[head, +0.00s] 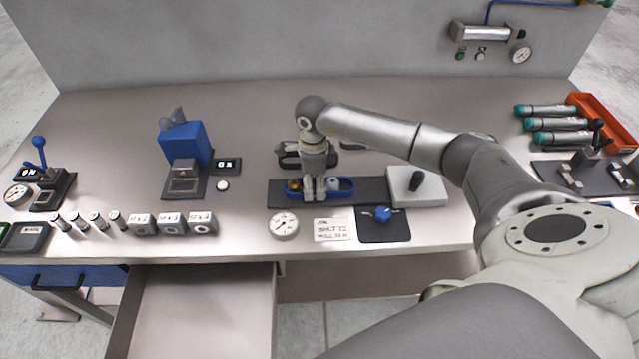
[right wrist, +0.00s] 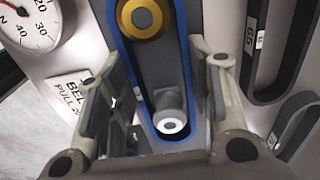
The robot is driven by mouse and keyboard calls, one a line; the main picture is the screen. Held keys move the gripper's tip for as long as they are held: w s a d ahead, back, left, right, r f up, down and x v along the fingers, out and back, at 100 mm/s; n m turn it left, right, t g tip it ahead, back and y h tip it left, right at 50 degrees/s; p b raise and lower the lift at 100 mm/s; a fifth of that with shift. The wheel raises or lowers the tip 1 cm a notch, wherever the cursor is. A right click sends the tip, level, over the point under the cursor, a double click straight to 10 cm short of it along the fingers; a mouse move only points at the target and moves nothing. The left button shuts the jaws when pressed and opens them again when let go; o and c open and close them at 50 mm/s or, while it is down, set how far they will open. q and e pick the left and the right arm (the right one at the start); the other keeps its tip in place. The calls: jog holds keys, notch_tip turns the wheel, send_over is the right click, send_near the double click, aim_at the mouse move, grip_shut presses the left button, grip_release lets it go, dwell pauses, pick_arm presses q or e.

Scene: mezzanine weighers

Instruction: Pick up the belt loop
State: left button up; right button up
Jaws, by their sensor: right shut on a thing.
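The blue belt loop (head: 345,188) lies flat around two pulleys on a dark plate at the middle of the bench. In the right wrist view its blue band (right wrist: 116,45) runs around a gold pulley (right wrist: 146,18) and a grey pulley (right wrist: 171,112). My right gripper (head: 314,194) comes down from above onto the loop. Its fingers (right wrist: 170,100) straddle the loop near the grey pulley, one at each side, and are shut on it. The fingers hide part of the band. My left gripper is not in view.
Black loops (head: 290,153) with tags lie just behind. A gauge (head: 283,224), a label card (head: 332,230) and a blue knob (head: 382,214) are in front. A block with a black handle (head: 418,187) stands to the right. An open drawer (head: 200,310) juts out below the bench.

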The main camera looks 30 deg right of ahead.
jog(key=shift+c, duration=0.3)
jog(key=shift+r, duration=0.3)
notch_tip(320, 180, up, 9)
jog(key=b, duration=0.3)
jog(key=s+a+r+n, duration=0.2)
jog(key=s+a+n, duration=0.4)
jog(key=n, duration=0.6)
jog(key=s+a+r+n, duration=0.2)
jog(key=s+a+n, duration=0.4)
jog(key=s+n, duration=0.3)
jog(key=n, duration=0.3)
jog(key=shift+s+a, duration=0.25)
